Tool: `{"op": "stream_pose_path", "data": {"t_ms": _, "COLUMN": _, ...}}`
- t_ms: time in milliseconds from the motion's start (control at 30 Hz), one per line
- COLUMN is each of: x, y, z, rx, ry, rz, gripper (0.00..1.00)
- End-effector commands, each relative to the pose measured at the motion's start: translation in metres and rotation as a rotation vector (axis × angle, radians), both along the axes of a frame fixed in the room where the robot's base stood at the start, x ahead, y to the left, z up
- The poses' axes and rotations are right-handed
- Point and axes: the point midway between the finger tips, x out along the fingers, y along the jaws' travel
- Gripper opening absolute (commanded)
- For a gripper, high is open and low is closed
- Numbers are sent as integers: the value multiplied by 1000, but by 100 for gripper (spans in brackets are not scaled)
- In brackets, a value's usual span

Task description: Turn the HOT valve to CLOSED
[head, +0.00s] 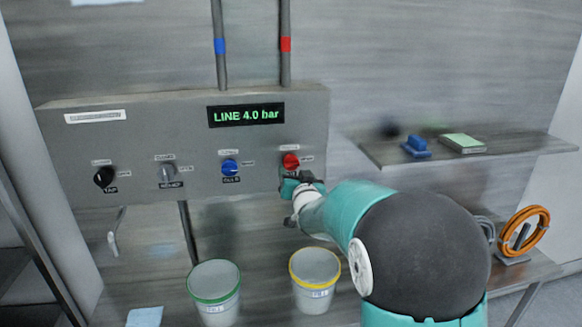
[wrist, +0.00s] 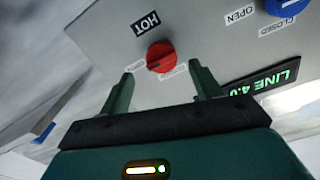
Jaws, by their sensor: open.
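The HOT valve is a round red knob (head: 290,160) at the right end of the grey panel. It also shows as a red knob (wrist: 160,57) in the wrist view, beside a black HOT label (wrist: 147,22). A short pale mark on its face seems to point toward the small label at its left in the wrist view. The small labels by it are too blurred to read. My gripper (head: 300,183) is just in front of and below the knob. In the wrist view my gripper (wrist: 162,71) is open, its fingers apart on either side of the knob, with nothing held.
A blue knob (head: 230,167) sits left of the red one, then a grey knob (head: 168,172) and a black knob (head: 104,177). A display (head: 246,115) reads LINE 4.0 bar. Two buckets, green-rimmed (head: 214,288) and yellow-rimmed (head: 315,282), stand below. A shelf (head: 390,153) juts out at right.

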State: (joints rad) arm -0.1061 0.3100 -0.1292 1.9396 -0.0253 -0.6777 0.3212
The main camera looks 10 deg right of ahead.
Motion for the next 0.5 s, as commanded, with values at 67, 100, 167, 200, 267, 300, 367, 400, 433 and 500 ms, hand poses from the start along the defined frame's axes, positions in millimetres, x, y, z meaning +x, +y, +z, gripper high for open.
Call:
{"op": "stream_pose_path", "data": {"t_ms": 67, "x": 17, "y": 1, "z": -1, "rx": -1, "ry": 1, "rz": 1, "gripper": 64}}
{"op": "stream_pose_path", "data": {"t_ms": 100, "x": 24, "y": 2, "z": -1, "rx": -1, "ry": 1, "rz": 1, "gripper": 64}}
{"op": "stream_pose_path", "data": {"t_ms": 167, "x": 34, "y": 2, "z": -1, "rx": -1, "ry": 2, "rz": 1, "gripper": 64}}
{"op": "stream_pose_path", "data": {"t_ms": 200, "x": 39, "y": 2, "z": -1, "rx": -1, "ry": 0, "rz": 1, "gripper": 64}}
{"op": "stream_pose_path", "data": {"t_ms": 267, "x": 46, "y": 3, "z": -1, "rx": -1, "ry": 0, "rz": 1, "gripper": 64}}
{"op": "stream_pose_path", "data": {"t_ms": 300, "x": 49, "y": 3, "z": -1, "rx": -1, "ry": 1, "rz": 1, "gripper": 64}}
{"op": "stream_pose_path", "data": {"t_ms": 367, "x": 52, "y": 3, "z": 0, "rx": 0, "ry": 1, "rz": 1, "gripper": 64}}
{"op": "stream_pose_path", "data": {"t_ms": 400, "x": 54, "y": 4, "z": 0, "rx": 0, "ry": 1, "rz": 1, "gripper": 64}}
{"op": "stream_pose_path", "data": {"t_ms": 433, "x": 54, "y": 4, "z": 0, "rx": 0, "ry": 1, "rz": 0, "gripper": 64}}
{"op": "stream_pose_path", "data": {"t_ms": 500, "x": 55, "y": 4, "z": 0, "rx": 0, "ry": 1, "rz": 0, "gripper": 64}}
